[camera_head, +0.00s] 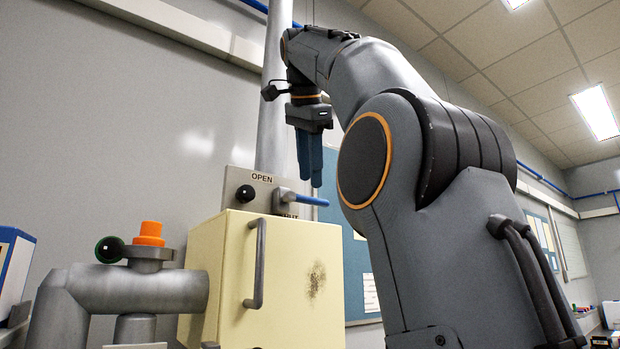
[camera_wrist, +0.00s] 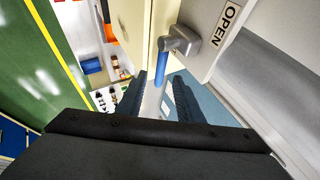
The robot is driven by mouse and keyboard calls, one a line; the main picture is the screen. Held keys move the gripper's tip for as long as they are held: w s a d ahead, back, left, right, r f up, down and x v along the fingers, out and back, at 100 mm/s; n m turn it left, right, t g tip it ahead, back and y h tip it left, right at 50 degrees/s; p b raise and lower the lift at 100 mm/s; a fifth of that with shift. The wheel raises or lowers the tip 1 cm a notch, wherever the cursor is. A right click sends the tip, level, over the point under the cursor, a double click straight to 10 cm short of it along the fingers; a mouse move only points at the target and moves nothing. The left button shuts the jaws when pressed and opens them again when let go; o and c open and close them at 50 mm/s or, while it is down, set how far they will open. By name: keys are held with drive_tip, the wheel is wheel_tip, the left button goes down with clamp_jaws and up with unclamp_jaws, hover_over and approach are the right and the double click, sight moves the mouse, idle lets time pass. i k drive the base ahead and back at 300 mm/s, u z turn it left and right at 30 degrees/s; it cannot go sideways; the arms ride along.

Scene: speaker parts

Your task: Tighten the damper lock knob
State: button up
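The damper plate (camera_head: 262,187), lettered OPEN at the top, stands above a cream cabinet. A round black knob (camera_head: 245,194) sticks out of its left part. A lever with a blue grip (camera_head: 312,200) points right from a grey hub; the lettering behind it is partly covered. My gripper (camera_head: 310,184) hangs fingers down, just above the blue grip and to the right of the knob. In the wrist view, its fingers are apart with nothing held between them. The lever's blue grip (camera_wrist: 132,66) and the OPEN plate (camera_wrist: 205,45) show there, but I cannot make out the black knob.
The cream cabinet (camera_head: 222,262) has a grey handle (camera_head: 257,265) on its front. At left, a grey pipe (camera_head: 135,288) carries an orange knob (camera_head: 150,233) and a green-and-black ball (camera_head: 110,249). A vertical duct (camera_head: 273,100) rises behind the plate. Open air surrounds my gripper's sides.

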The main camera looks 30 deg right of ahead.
sight(245, 192)
drive_tip(key=k, duration=1)
